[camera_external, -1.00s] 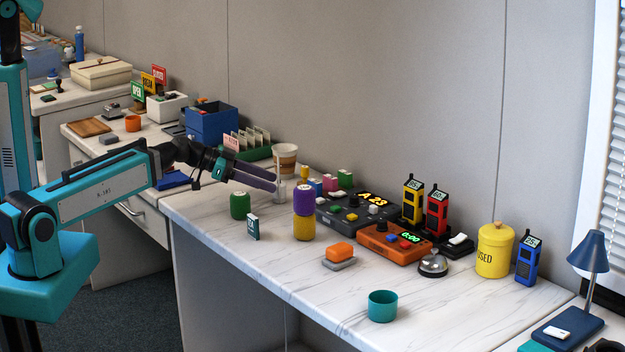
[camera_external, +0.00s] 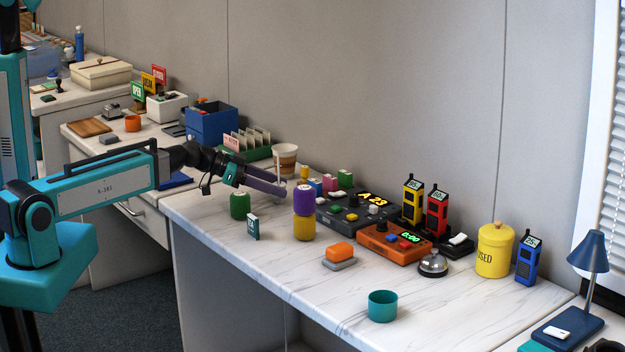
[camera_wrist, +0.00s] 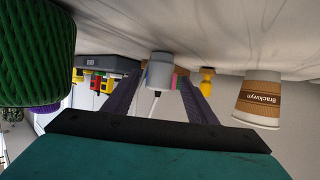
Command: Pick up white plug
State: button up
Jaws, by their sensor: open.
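The white plug (camera_wrist: 160,70) is a pale grey-white cylinder with a thin stem, standing on the desk. In the wrist view, which shows the desk upside down, it sits between the two fingers of my gripper (camera_wrist: 161,88), near their tips. The fingers are spread with gaps at both sides. In the external view my gripper (camera_external: 272,184) reaches low over the desk, and its fingers mostly hide the plug's body.
A paper cup (camera_external: 285,160) stands just behind the plug. A green cylinder (camera_external: 240,205) and a purple cylinder (camera_external: 304,199) stacked on a yellow one (camera_external: 304,228) stand nearby. A dark console (camera_external: 350,215) is to the right.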

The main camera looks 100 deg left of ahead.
aim_at(292, 201)
jog(key=shift+w, duration=0.15)
jog(key=shift+f+p+x, duration=0.2)
jog(key=shift+p+x, duration=0.25)
jog(key=shift+x, duration=2.05)
jog(key=shift+d, duration=0.1)
jog(key=shift+c, duration=0.6)
jog(key=c, duration=1)
